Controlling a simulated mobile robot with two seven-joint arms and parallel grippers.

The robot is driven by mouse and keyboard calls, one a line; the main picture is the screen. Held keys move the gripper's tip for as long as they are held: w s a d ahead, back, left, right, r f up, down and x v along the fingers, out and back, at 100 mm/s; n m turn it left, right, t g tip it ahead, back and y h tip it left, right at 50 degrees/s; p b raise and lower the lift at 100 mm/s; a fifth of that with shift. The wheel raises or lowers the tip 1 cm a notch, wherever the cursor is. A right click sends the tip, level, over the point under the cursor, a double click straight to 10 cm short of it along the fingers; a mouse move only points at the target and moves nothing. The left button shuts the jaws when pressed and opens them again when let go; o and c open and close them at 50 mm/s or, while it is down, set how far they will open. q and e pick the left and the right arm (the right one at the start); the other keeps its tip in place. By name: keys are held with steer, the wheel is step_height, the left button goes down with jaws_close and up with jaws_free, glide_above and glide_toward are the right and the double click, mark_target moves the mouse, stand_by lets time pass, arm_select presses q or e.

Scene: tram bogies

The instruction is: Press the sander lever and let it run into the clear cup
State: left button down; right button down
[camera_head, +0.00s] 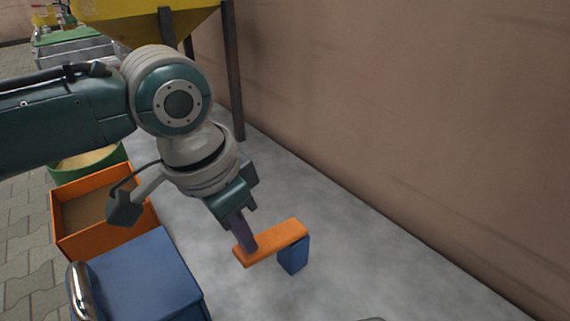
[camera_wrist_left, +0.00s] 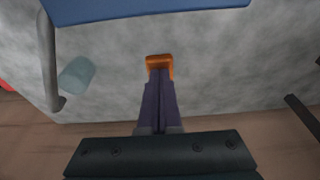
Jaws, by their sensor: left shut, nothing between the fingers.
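The orange lever (camera_head: 283,238) sticks out from a blue block (camera_head: 294,256) on the grey floor slab. My left gripper (camera_head: 248,245) is shut and empty, pointing down with its fingertips over the lever's near end. In the left wrist view the closed fingers (camera_wrist_left: 159,82) reach the orange lever end (camera_wrist_left: 159,61); I cannot tell whether they press on it. A pale see-through cup (camera_wrist_left: 76,75) shows there on the left, beside a grey curved pipe (camera_wrist_left: 47,60). I cannot make out its contents. My right gripper is not in view.
A blue box (camera_head: 147,280) with a shiny metal part (camera_head: 82,291) stands at the lower left. An orange crate (camera_head: 60,236) and a green sand-filled tub (camera_head: 60,174) are behind it. A yellow hopper (camera_head: 130,20) stands on dark legs. A brown wall (camera_head: 400,110) bounds the right side.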

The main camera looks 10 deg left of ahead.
arm_select(q)
steer(key=shift+s+a+f+t+p, duration=0.2)
steer(key=shift+t+p, duration=0.1)
steer(key=shift+p, duration=0.2)
steer(key=f, duration=0.1)
steer(key=f+p, duration=0.1)
steer(key=s+f, duration=0.1)
steer(key=shift+a+h+p, duration=0.25)
steer(key=shift+h+p, duration=0.15)
steer(key=shift+a+f, duration=0.1)
steer(key=shift+f, duration=0.3)
steer(key=p+v, duration=0.1)
steer(key=p, duration=0.1)
steer(key=p+v, duration=0.4)
steer(key=shift+w+d+r, duration=0.15)
steer(key=shift+d+r, duration=0.1)
steer(key=p, duration=0.3)
glide_toward(238, 260)
steer(key=shift+s+a+r, duration=0.6)
steer(key=shift+s+r, duration=0.05)
steer(key=shift+s, duration=0.15)
steer(key=shift+s+a+r, duration=0.55)
steer(key=shift+s+r, duration=0.1)
steer(key=shift+s, duration=0.2)
steer(key=shift+t, duration=0.3)
